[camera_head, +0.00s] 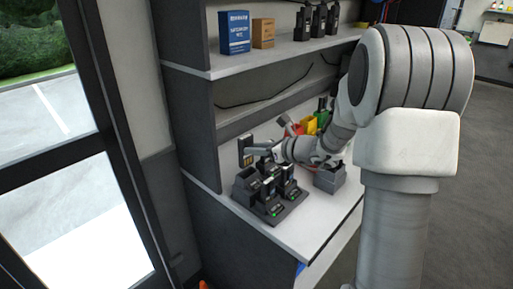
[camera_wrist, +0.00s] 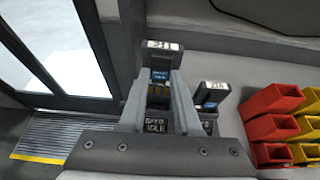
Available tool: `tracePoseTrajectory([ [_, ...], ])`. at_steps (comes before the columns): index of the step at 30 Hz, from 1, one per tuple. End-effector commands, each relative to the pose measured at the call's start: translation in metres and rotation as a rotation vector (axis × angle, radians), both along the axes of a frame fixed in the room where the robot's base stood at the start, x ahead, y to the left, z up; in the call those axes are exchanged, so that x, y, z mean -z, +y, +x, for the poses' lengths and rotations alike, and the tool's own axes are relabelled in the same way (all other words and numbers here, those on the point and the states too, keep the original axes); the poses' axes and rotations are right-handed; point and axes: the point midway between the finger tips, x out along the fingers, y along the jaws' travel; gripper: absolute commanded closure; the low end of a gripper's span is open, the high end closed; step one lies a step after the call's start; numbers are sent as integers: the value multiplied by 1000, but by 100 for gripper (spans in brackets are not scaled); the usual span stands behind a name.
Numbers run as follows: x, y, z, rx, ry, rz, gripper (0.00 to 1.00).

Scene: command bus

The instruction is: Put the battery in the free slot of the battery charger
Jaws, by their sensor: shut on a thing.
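My gripper (camera_head: 252,151) is shut on a dark battery (camera_head: 246,158), which it holds upright above the back left part of the battery charger (camera_head: 270,214). In the wrist view the battery (camera_wrist: 161,75) sits between my two grey fingers (camera_wrist: 161,100), with a pale label on its top. The black charger stands on the white counter and holds several upright batteries with small green lights. Its back left slot (camera_head: 244,186) looks empty and lies below the held battery. In the wrist view a label reading "IDLE" (camera_wrist: 156,126) shows between the fingers, and another battery (camera_wrist: 210,95) stands to the right.
Red, yellow and green bins (camera_head: 310,125) stand farther back on the counter (camera_head: 318,222). A grey box (camera_head: 330,179) is right of the charger. The shelf above bears a blue box (camera_head: 234,33), a brown box (camera_head: 263,33) and several radios (camera_head: 318,22).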

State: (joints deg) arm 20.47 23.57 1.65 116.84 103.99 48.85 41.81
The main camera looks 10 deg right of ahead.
Motion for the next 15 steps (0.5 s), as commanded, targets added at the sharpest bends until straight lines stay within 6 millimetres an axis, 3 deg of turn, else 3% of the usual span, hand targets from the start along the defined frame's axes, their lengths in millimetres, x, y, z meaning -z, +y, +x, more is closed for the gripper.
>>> tracePoseTrajectory([
  [15, 25, 0, 0, 0, -1, 1, 100],
])
